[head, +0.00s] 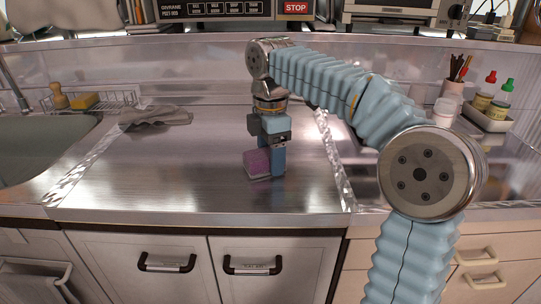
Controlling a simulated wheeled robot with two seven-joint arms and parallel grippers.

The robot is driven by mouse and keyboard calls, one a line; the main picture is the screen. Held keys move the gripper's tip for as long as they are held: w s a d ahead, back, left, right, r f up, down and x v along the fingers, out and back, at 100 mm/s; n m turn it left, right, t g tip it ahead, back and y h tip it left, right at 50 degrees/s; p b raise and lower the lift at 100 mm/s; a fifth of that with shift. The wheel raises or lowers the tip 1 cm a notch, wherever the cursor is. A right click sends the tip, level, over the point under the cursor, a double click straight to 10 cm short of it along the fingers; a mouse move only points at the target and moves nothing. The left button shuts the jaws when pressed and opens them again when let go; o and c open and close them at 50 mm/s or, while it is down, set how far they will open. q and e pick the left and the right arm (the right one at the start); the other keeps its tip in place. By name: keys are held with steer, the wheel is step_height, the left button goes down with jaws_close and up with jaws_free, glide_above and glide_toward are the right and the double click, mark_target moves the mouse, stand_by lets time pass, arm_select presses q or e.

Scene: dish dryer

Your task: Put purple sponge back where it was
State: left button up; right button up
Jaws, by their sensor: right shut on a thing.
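The purple sponge (257,164) is at the middle of the metal counter (150,183), near its front. My right gripper (268,165) points down and is shut on the sponge. A blue finger covers the sponge's right side. The sponge is at or just above the counter top; I cannot tell if it touches. My left gripper is not in view.
A wire rack (117,101) beside the sink (35,150) holds a yellow sponge (85,101) and a brush (59,96). A grey cloth (155,117) lies on the counter's back left. A white tray (482,117) with bottles stands at right. The counter's left middle is clear.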

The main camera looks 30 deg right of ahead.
steer(key=o, duration=1.1)
steer(key=shift+r+p, duration=1.35)
steer(key=shift+r, duration=4.7)
